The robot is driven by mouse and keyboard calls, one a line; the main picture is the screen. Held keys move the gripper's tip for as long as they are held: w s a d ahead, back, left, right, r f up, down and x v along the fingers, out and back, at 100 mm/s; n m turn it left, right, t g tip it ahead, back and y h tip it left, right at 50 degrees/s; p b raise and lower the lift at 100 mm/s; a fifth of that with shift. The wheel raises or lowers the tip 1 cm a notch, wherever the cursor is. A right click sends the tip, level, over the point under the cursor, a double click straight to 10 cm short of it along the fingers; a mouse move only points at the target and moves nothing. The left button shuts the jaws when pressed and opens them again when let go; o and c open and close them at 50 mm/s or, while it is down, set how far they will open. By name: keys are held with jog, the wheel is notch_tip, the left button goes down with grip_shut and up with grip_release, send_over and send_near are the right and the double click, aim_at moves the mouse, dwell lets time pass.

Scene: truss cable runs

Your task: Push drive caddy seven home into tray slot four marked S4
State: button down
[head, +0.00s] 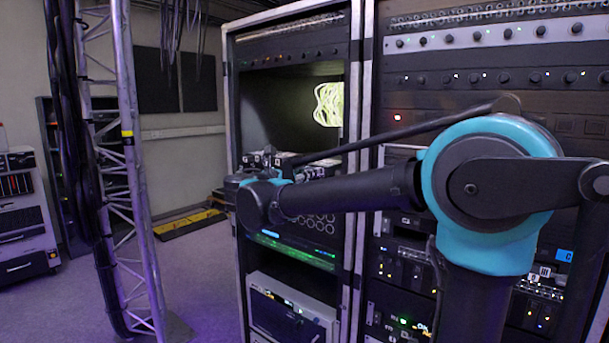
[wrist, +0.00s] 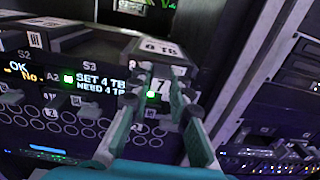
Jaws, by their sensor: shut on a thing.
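The drive caddy marked 7 (wrist: 160,83) is in the wrist view, between the fingers of my gripper (wrist: 158,100). My gripper is shut on it at the front of the tray (wrist: 62,90). A green light shows between the fingertips. The caddy sits to the right of the slot label S3 (wrist: 88,66). No S4 mark can be read, and how deep the caddy sits is hidden by my fingers. In the head view my arm covers most of the tray and the caddy.
A box with a TB label (wrist: 158,47) lies above the caddy. The rack's upright post (wrist: 235,75) is close on the right. In the head view, a truss with black cables (head: 125,150) stands left, with open floor beside it.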

jog(key=shift+x, duration=1.1)
jog(key=shift+w+d, duration=0.4)
jog(key=shift+w, duration=0.2)
jog(key=c, duration=1.3)
grip_release()
jog(key=v, duration=1.2)
